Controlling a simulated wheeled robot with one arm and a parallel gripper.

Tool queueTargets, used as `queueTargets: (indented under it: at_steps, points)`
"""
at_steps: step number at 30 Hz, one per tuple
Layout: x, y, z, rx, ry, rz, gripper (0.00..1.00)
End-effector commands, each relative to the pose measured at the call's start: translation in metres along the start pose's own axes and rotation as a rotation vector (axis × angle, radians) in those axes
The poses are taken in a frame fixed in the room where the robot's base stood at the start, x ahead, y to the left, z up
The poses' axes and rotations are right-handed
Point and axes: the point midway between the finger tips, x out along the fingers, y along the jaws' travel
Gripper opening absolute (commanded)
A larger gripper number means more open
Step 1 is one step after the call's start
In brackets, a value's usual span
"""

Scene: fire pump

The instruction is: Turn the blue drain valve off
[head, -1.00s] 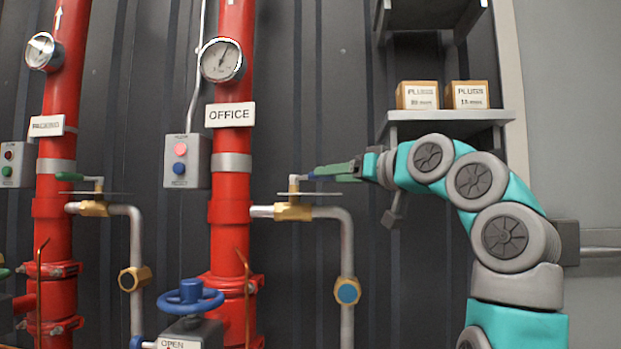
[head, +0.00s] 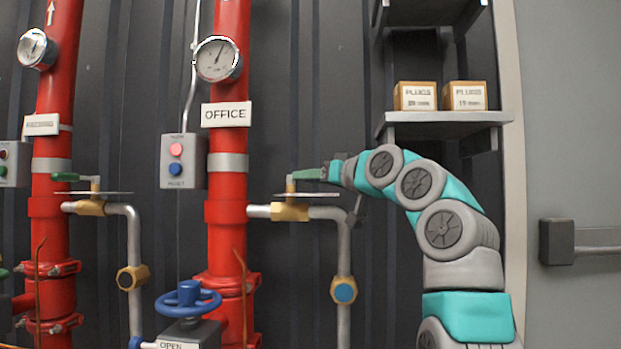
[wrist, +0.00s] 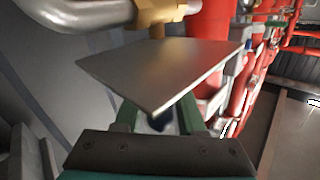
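The drain valve on the OFFICE riser has a brass body (head: 290,211) and a short stem (head: 291,186) in the head view, with a thin metal plate (head: 308,194) around the stem. Its blue lever (wrist: 160,122) shows dark between my fingers in the wrist view, partly hidden by the plate. In the head view the green fingers of my gripper (head: 309,174) cover the lever and reach almost to the stem. My gripper (wrist: 158,112) is open, its two fingers apart on either side of the lever.
The red OFFICE riser (head: 229,130) stands left of the valve, with a blue handwheel (head: 188,298) below. A similar valve with a green lever (head: 66,177) is farther left. A shelf (head: 447,118) with two PLUGS boxes is at the upper right. A grey door (head: 570,150) is at right.

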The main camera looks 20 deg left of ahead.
Motion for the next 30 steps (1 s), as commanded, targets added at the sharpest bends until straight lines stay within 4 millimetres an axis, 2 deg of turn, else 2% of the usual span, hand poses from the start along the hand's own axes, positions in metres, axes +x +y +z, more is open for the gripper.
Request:
queueTargets:
  at_steps: [1, 10, 30]
  points:
    - [-0.0001, 0.0, -0.0001, 0.0, 0.0, 0.0, 0.32]
    - [-0.0002, 0.0, -0.0002, 0.0, 0.0, 0.0, 0.0]
    - [-0.0003, 0.0002, -0.0003, 0.0, 0.0, 0.0, 0.0]
